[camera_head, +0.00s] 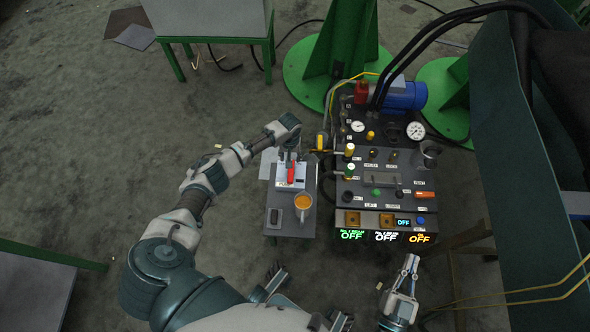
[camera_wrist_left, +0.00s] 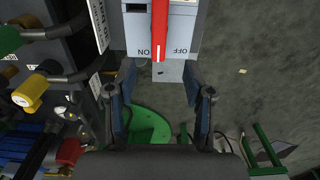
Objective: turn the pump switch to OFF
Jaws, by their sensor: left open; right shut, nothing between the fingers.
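The pump switch is a white box with a red lever (camera_head: 291,173) on the small side table. In the left wrist view the red lever (camera_wrist_left: 160,25) stands almost in line with the view, its near end beside the ON label, with the OFF label to its right. My left gripper (camera_head: 289,152) is over the far side of the switch box. In the left wrist view its open fingers (camera_wrist_left: 160,76) are spread to either side of the lever's near end, with no visible contact. My right gripper (camera_head: 410,268) is shut and empty, in front of the control panel.
An orange-filled mug (camera_head: 303,201) and a dark device (camera_head: 274,217) are on the side table near the switch. The control panel (camera_head: 385,180) with knobs, gauges, hoses and a blue motor (camera_head: 405,96) stands to the right. Its lit displays read OFF. Green stands are behind.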

